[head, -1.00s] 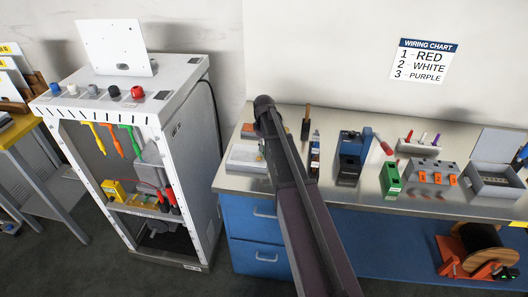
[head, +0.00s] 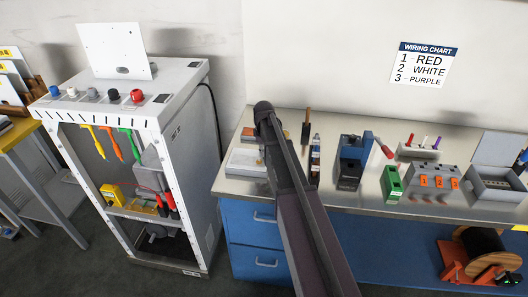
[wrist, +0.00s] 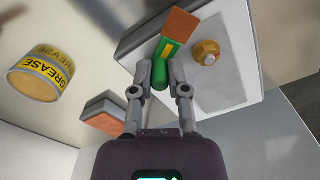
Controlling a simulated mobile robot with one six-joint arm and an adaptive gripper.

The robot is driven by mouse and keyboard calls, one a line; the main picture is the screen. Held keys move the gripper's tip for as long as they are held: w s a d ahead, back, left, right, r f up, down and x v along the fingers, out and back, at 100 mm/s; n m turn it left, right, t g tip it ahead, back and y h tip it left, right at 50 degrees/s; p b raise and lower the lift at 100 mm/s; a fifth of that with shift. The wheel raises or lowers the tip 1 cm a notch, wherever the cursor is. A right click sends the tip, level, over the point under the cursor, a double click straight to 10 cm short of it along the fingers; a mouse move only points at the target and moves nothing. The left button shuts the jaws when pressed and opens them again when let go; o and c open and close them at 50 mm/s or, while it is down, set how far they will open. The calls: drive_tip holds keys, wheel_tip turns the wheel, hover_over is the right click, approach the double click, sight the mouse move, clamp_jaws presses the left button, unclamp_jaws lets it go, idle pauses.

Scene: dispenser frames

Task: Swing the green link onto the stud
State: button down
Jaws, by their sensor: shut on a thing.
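In the wrist view, my gripper (wrist: 159,80) is shut on the green link (wrist: 164,49). The link has a green grip between my fingertips and a flat copper-orange end pointing up and right. A brass stud (wrist: 206,52) with a round base stands on a pale plate (wrist: 217,88), just right of the link. The link and stud look apart. In the head view, the pale plate (head: 243,161) lies at the left of the steel bench. My arm hides the gripper, link and stud there.
A yellow grease tin (wrist: 38,76) and an orange-topped grey block (wrist: 103,113) are left of the gripper in the wrist view. Tools and boxes, including a blue device (head: 352,160) and green box (head: 391,183), fill the bench (head: 328,199) to the right.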

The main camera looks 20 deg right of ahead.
drive_tip(key=shift+m, duration=0.4)
drive_tip(key=shift+w+a+m, duration=0.1)
drive_tip(key=shift+a+m, duration=0.1)
drive_tip(key=shift+m, duration=0.75)
drive_tip(key=shift+s+a+m, duration=0.1)
drive_tip(key=shift+a+m, duration=0.15)
drive_tip(key=shift+m, duration=0.75)
drive_tip(key=shift+w+a+m, duration=0.1)
drive_tip(key=shift+a+m, duration=0.1)
drive_tip(key=shift+m, duration=0.75)
drive_tip(key=c, duration=0.9)
unclamp_jaws()
drive_tip(key=shift+d+n, duration=0.1)
drive_tip(key=shift+n, duration=0.3)
